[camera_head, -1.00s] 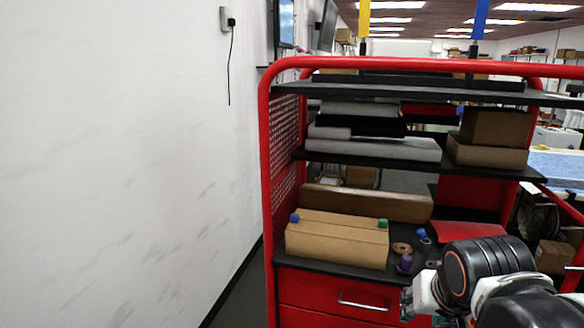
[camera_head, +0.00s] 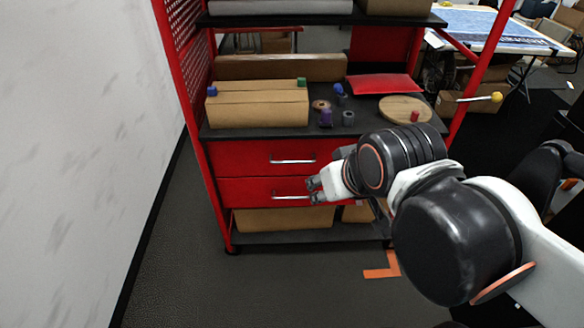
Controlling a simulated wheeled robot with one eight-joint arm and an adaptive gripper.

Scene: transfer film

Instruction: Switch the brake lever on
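A lever with a yellow ball knob (camera_head: 496,97) sticks out to the right from the right side of the red cart (camera_head: 456,125). It looks like the brake lever; which setting it is in I cannot tell. My gripper (camera_head: 313,190) is in front of the cart's drawers, well to the left of and below the knob. Its fingers point left and are small in this view, so I cannot tell if they are open or shut. My arm reaches in from the right and hides part of the cart's lower right.
The cart's black shelf holds a cardboard box (camera_head: 258,108), a purple piece (camera_head: 326,118), a round wooden board (camera_head: 405,107) and a red bin (camera_head: 383,83). A white wall (camera_head: 70,130) stands at left. A blue-topped table (camera_head: 495,28) is behind at right.

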